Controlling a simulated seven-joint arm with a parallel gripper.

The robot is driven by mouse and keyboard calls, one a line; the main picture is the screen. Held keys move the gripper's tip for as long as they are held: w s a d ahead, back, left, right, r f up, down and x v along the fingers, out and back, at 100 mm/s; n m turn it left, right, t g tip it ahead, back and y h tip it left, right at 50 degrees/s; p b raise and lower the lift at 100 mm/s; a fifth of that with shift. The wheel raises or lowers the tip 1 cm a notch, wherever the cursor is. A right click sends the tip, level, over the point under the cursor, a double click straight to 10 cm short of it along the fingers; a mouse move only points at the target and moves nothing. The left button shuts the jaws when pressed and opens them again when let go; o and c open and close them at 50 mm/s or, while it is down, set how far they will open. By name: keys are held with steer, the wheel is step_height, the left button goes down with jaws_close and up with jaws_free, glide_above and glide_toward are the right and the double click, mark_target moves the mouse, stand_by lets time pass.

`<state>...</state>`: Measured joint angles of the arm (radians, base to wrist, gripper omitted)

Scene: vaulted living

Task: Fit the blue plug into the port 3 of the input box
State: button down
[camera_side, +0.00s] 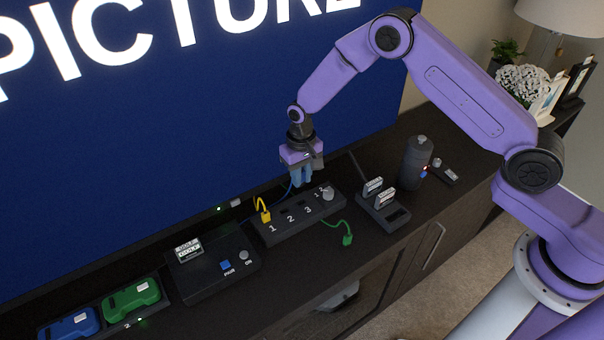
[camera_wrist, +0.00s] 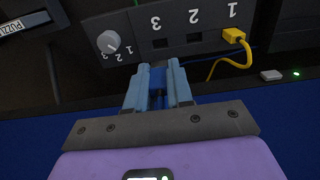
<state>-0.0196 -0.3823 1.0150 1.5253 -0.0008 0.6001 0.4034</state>
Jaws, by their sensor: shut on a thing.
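The blue plug (camera_wrist: 157,76) is held between the light-blue fingers of my gripper (camera_wrist: 157,88), which is shut on it. In the side view my gripper (camera_side: 302,177) points down above the back edge of the dark input box (camera_side: 275,238), and its fingers hide the plug. The box also shows upside down in the wrist view (camera_wrist: 178,22). Its port 3 (camera_wrist: 160,43) is an open dark slot just beyond the plug, with a gap between them. Port 2 (camera_wrist: 193,38) is also empty. A yellow plug (camera_wrist: 233,35) sits in port 1.
A grey knob (camera_side: 327,194) stands at the box's right end. A green plug (camera_side: 347,239) on a cable lies in front. A black unit with buttons (camera_side: 215,272) stands left; a slotted holder with labelled cartridges (camera_side: 383,212) and a dark canister (camera_side: 416,163) stand right.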

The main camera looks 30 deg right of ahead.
glide_above(301, 195)
steer(key=s+a, duration=0.1)
steer(key=s, duration=0.1)
steer(key=shift+a+f, duration=0.15)
steer(key=shift+f, duration=2.7)
steer(key=shift+f, duration=1)
steer(key=c, duration=0.9)
jaws_free()
step_height(301, 195, up, 18)
steer(key=shift+s+f, duration=0.1)
steer(key=shift+f, duration=0.15)
